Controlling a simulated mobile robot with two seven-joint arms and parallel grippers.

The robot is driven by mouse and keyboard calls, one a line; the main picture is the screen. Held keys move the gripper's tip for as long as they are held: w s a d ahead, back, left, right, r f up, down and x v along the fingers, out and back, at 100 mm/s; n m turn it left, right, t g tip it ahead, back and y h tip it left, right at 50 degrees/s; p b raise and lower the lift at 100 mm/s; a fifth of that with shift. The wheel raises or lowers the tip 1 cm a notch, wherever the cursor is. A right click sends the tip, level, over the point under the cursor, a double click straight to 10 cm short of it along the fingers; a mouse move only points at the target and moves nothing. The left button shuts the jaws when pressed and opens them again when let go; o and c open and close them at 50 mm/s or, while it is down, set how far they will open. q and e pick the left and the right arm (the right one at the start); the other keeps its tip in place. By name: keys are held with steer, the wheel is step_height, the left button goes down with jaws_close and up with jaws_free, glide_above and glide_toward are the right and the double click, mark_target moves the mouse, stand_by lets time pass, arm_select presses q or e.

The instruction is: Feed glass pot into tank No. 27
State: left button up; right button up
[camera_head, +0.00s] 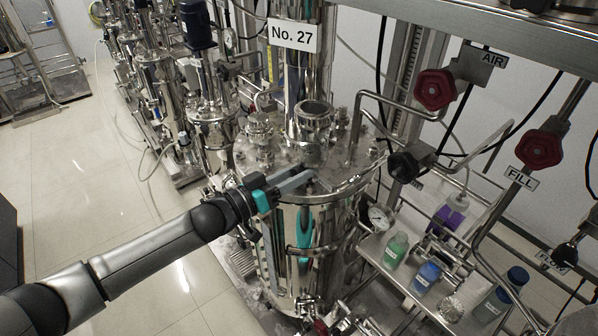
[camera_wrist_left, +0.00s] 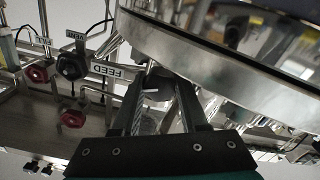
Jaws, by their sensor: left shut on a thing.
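The steel tank marked No. 27 (camera_head: 340,250) stands in the middle of the head view, with its sign (camera_head: 293,35) above. An upright open-looking port (camera_head: 312,112) is on its lid. My left gripper (camera_head: 308,178) is at the front of the lid. It is shut on a small dark rounded part (camera_wrist_left: 160,78) beside the FEED label (camera_wrist_left: 113,71) in the left wrist view; the fingers hide most of this part. A clear glass-like vessel (camera_head: 452,308) is on the shelf at lower right; I cannot tell whether it is the glass pot. My right gripper is not in view.
Red AIR (camera_head: 434,90) and FILL (camera_head: 540,149) knobs, a black knob (camera_head: 405,166) and pipes crowd the right. Open floor (camera_head: 60,190) lies left.

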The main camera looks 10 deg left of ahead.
arm_select(q)
jaws_close()
steer(key=shift+m, duration=0.3)
steer(key=m, duration=0.3)
steer(key=shift+m, duration=1.6)
steer(key=o, duration=0.7)
jaws_free()
steer(key=shift+s, duration=0.1)
